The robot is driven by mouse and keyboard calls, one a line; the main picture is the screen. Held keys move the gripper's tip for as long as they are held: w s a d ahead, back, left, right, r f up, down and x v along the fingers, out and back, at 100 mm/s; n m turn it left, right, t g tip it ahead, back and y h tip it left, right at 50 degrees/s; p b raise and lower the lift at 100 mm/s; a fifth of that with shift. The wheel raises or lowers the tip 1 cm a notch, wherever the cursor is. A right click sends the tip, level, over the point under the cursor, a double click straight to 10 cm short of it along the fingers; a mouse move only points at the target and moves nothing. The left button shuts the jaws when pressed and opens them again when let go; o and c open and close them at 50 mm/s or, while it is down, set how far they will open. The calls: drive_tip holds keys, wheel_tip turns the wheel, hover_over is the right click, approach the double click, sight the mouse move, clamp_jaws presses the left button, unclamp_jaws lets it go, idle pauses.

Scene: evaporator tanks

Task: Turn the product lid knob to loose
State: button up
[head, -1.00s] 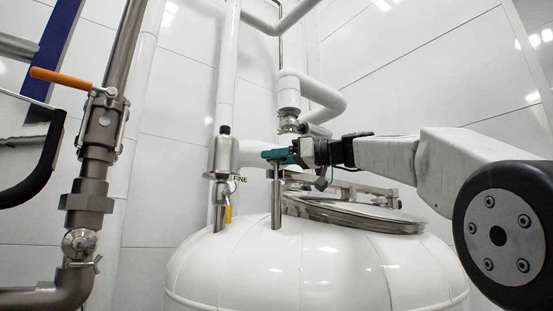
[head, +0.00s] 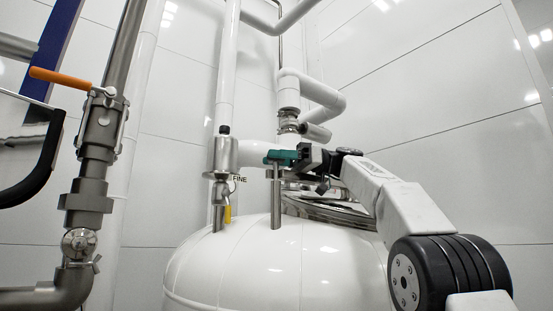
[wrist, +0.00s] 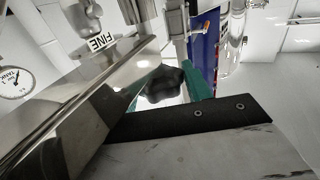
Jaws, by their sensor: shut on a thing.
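The product lid knob, a dark star-shaped knob (wrist: 165,86), shows in the wrist view between the teal fingertips of my gripper (wrist: 163,92). The gripper is shut on it. In the head view my gripper (head: 282,157) is at the back of the white tank, above the left side of the steel lid (head: 330,209). The knob is hidden there behind the fingers and the black gripper body. I cannot tell how tight or loose the knob stands.
A slim steel post (head: 276,205) rises from the white tank (head: 250,265) just below the fingers. A steel fitting (head: 222,158) with a FINE tag (head: 239,180) stands to the left. White pipes (head: 310,88) pass above. A pipe with an orange-handled valve (head: 60,78) is at far left.

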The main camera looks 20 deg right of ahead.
idle(0.3)
drive_tip(key=o, duration=1)
drive_tip(key=shift+c, duration=0.2)
drive_tip(key=shift+s+m+t, duration=0.1)
drive_tip(key=shift+m+t, duration=0.2)
drive_tip(key=shift+t, duration=0.2)
